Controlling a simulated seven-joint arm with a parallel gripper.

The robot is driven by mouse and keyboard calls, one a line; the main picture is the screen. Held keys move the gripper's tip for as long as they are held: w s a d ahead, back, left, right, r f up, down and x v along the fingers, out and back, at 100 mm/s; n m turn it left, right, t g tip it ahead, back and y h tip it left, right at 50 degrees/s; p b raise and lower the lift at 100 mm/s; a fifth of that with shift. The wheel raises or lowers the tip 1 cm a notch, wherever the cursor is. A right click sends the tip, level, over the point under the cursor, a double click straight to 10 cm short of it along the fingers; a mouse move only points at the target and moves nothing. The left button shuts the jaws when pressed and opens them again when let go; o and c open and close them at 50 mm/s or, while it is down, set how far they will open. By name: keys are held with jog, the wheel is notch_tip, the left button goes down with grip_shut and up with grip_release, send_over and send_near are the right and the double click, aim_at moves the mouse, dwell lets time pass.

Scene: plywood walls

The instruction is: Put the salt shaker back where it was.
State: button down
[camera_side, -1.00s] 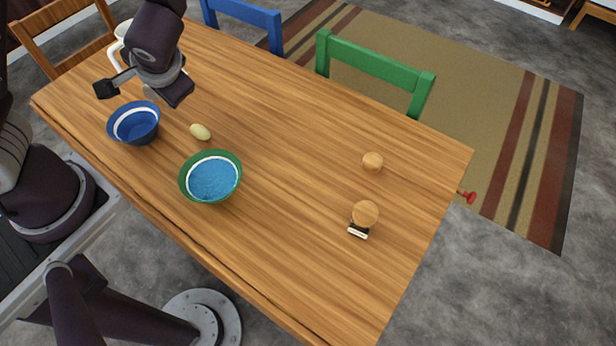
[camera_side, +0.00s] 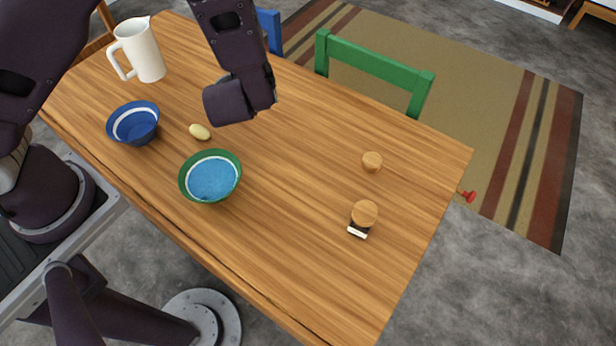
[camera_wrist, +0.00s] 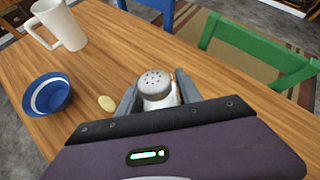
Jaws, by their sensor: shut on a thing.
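In the wrist view the salt shaker (camera_wrist: 155,84), with a pierced grey cap and white body, is between the two fingers of my gripper (camera_wrist: 156,92), which is shut on it. The lower part of the shaker is hidden by the gripper body. In the side view my arm covers the shaker and the fingertips, and my wrist is over the back middle of the table. I cannot tell from these views how far the shaker is above the table.
A white pitcher (camera_side: 142,50), blue bowl (camera_side: 133,123), pale egg-like object (camera_side: 199,132) and green bowl (camera_side: 211,177) stand left on the table (camera_side: 290,210). Two round wooden-topped items (camera_side: 372,161) (camera_side: 364,213) are at right. The table between is clear. Chairs, one green (camera_side: 375,70), line the far edge.

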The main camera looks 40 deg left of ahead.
jog(key=w+d+f+m+t+h, duration=0.1)
jog(key=d+f+m+t+h, duration=0.15)
jog(key=d+m, duration=0.3)
jog(key=m+t+h, duration=0.2)
jog(key=m+h, duration=0.2)
jog(key=m, duration=0.1)
send_over(314, 172)
notch_tip(314, 172, down, 3)
jog(key=shift+h, duration=0.25)
notch_tip(314, 172, down, 10)
jog(key=shift+f, duration=0.1)
jog(key=c, duration=0.8)
grip_release()
